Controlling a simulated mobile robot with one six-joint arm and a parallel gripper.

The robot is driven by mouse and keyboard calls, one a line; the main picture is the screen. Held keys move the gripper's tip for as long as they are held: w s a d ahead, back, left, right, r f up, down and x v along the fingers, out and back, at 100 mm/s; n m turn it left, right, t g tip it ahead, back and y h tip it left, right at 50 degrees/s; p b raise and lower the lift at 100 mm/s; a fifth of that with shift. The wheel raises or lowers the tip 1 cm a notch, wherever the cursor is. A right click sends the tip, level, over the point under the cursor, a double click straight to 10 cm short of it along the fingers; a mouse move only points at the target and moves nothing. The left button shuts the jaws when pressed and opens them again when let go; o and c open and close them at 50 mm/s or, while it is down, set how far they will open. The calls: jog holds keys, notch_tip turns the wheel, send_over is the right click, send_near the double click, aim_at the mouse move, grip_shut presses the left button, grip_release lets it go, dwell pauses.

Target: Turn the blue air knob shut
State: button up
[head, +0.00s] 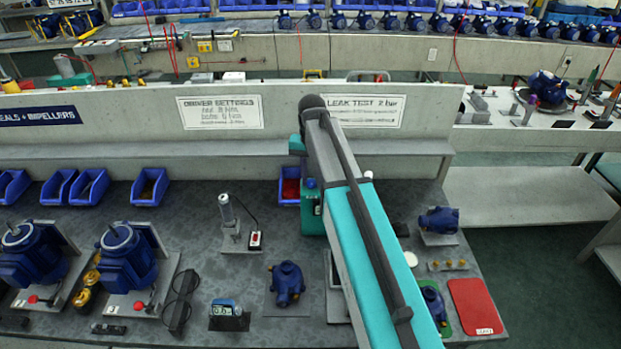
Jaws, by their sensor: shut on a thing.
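My arm (362,235) reaches from the lower right to the back of the bench and covers the middle of the head view. My gripper does not show; the arm hides its end. A teal box (311,222) stands mostly behind the arm. A small blue part (309,183) shows at its top beside the arm; it may be the blue air knob, but it is too small and covered to tell. Whether the gripper touches the knob, and how far the knob is turned, cannot be seen.
Blue bins (150,187) line the back left, with a red-filled bin (290,188) beside the teal box. A blue pump (287,284), motors (126,258), a small display (226,310) and a red mat (474,306) occupy the bench. A "LEAK TEST" sign (380,111) hangs behind.

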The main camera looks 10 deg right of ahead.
aim_at(311, 182)
jog(key=shift+w+r+m, duration=0.1)
jog(key=shift+m, duration=0.3)
jog(key=o, duration=1)
jog(key=shift+o, duration=0.2)
notch_tip(311, 182, up, 14)
jog(key=p, duration=0.8)
jog(key=shift+f, duration=0.2)
